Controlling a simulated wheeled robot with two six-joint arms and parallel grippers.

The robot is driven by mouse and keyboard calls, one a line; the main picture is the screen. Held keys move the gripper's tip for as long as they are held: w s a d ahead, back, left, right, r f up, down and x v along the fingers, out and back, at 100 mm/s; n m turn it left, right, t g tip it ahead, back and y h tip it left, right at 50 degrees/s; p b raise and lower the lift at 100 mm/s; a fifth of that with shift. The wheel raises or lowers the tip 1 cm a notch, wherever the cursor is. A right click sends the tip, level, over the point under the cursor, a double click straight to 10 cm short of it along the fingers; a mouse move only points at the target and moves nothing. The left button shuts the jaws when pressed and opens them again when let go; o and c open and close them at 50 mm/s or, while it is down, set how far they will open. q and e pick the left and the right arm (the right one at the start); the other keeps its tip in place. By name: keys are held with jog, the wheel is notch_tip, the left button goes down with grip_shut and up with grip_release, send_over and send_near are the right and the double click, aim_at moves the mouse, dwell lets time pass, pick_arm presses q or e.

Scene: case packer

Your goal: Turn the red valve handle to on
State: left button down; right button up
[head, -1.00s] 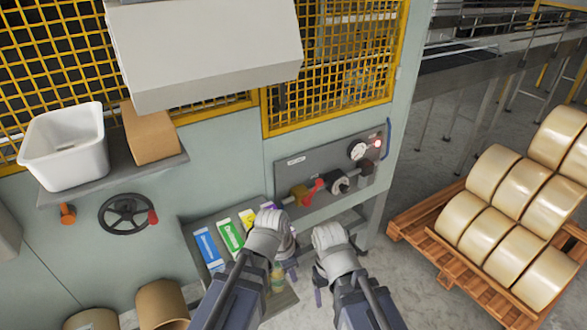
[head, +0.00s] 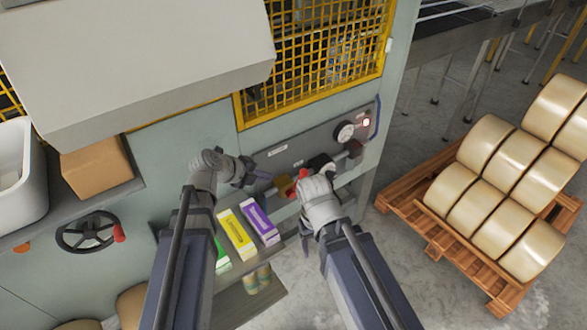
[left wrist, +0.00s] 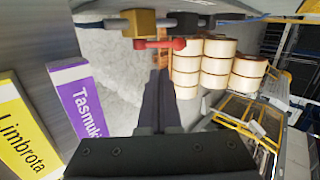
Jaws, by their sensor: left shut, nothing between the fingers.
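The red valve handle (head: 294,194) sits on a brass valve body (head: 282,185) on the machine's front panel. In the head view my right wrist covers part of the handle. In the left wrist view the red handle (left wrist: 160,44) lies sideways below the brass body (left wrist: 130,22), pointing right, roughly along the pipe. My left gripper (head: 262,176) is shut and empty, a little left of the valve and apart from the handle. My right gripper (head: 306,242) hangs in front of the panel below the valve; its fingers are mostly hidden.
A shelf below holds yellow (head: 236,233) and purple (head: 260,220) cartons. A gauge (head: 344,132) and lit lamp (head: 366,122) are right of the valve. A black handwheel (head: 87,231) is at left. A pallet (head: 425,222) of rolls stands right, with bare floor between.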

pick_arm(q)
jog(key=b, duration=0.7)
send_near(301, 177)
jog(key=x, duration=0.4)
jog(key=shift+w+a+f, duration=0.1)
jog(key=shift+a+f, duration=0.05)
jog(key=shift+f, duration=0.45)
jog(key=shift+w+d, duration=0.4)
jog(key=shift+d, duration=0.15)
